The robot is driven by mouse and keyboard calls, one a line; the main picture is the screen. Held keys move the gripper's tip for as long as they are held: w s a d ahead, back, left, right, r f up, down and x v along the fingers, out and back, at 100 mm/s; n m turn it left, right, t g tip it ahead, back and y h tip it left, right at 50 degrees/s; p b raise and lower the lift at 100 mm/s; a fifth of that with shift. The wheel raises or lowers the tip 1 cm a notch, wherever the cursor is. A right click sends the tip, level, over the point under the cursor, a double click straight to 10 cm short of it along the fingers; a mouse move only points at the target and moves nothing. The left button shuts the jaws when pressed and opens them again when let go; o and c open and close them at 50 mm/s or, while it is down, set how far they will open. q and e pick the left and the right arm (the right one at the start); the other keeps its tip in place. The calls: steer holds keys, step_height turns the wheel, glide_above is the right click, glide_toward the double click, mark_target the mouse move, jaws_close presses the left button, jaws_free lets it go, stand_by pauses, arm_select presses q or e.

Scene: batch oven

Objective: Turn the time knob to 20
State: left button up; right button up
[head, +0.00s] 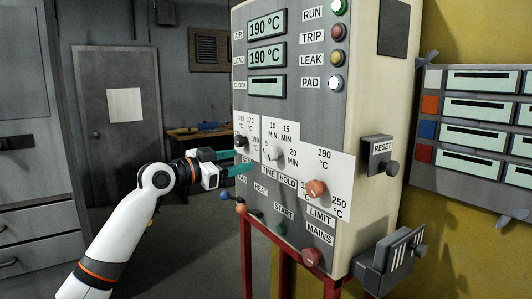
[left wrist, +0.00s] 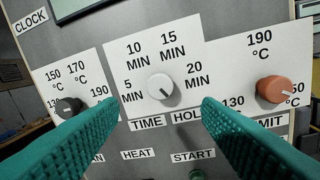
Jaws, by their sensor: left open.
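The time knob (head: 275,152) is a small white knob on a white plate of the oven's control panel. In the left wrist view the time knob (left wrist: 160,87) sits among the marks 5, 10, 15 and 20 MIN. A dark pointer line on it seems to point to the lower right, below the 20 MIN mark (left wrist: 194,75). My left gripper (head: 244,163) is open, its teal fingers left of the knob in the head view. In the left wrist view its fingertips (left wrist: 162,108) lie either side of and below the knob, apart from it. My right gripper is not in view.
A dark temperature knob (left wrist: 68,106) is left of the time knob, and an orange limit knob (left wrist: 273,90) is right. Below are the START button (head: 281,229) and MAINS knob (head: 312,257). A RESET box (head: 379,155) juts from the oven's side.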

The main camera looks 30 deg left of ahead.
mark_target(269, 153)
arm_select(q)
steer(key=p+x, duration=0.4)
steer(key=x, duration=0.5)
steer(key=shift+w+d+r, duration=0.1)
steer(key=shift+w, duration=0.15)
steer(key=shift+w+d, duration=0.1)
steer(key=shift+w, duration=0.4)
steer(key=c, duration=1)
